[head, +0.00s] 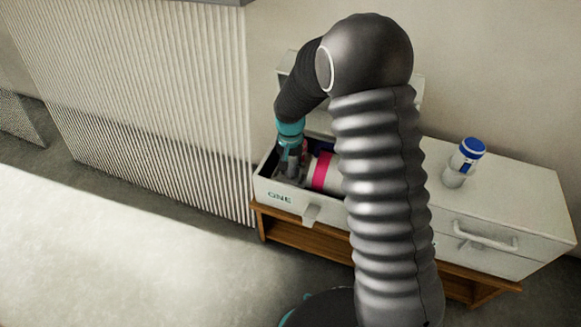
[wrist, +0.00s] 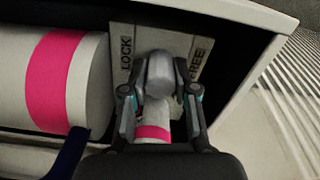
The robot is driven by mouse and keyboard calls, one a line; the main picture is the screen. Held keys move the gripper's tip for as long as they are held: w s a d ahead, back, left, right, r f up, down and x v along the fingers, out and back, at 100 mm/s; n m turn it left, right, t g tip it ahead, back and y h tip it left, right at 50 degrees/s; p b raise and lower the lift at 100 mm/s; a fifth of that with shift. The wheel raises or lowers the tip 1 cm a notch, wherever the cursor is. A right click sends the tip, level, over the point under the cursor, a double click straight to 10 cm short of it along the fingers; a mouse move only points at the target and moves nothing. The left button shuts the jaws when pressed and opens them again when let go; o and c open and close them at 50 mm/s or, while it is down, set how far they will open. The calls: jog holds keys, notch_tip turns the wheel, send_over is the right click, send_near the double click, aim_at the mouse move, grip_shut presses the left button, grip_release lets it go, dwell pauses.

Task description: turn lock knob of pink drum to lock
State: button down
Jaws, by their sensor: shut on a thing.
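The pink drum (head: 324,171) is a white cylinder with a pink band, lying in the open drawer. In the wrist view the drum (wrist: 56,80) is at the left. Beside it a pale plate (wrist: 203,40) carries the words LOCK, at its left, and FREE, at its right. A grey rounded lock knob (wrist: 161,76) stands in front of the plate, between the two words. My gripper (wrist: 158,98) is shut on the knob, one finger on each side. A white piece with a pink band shows below the knob between the fingers. In the head view my gripper (head: 291,164) reaches down into the drawer; the knob is hidden there.
The drawer (head: 285,203) is marked ONE and its walls surround my gripper closely. A white bottle with a blue cap (head: 467,157) stands on the white cabinet top (head: 510,195) at the right. A ribbed panel (head: 165,100) is to the left. My arm hides the cabinet's middle.

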aim_at(290, 165)
jog(key=shift+m, duration=0.4)
jog(key=c, duration=0.9)
grip_release()
jog(key=shift+r, duration=0.1)
notch_tip(290, 165, up, 12)
jog(key=shift+f, duration=0.1)
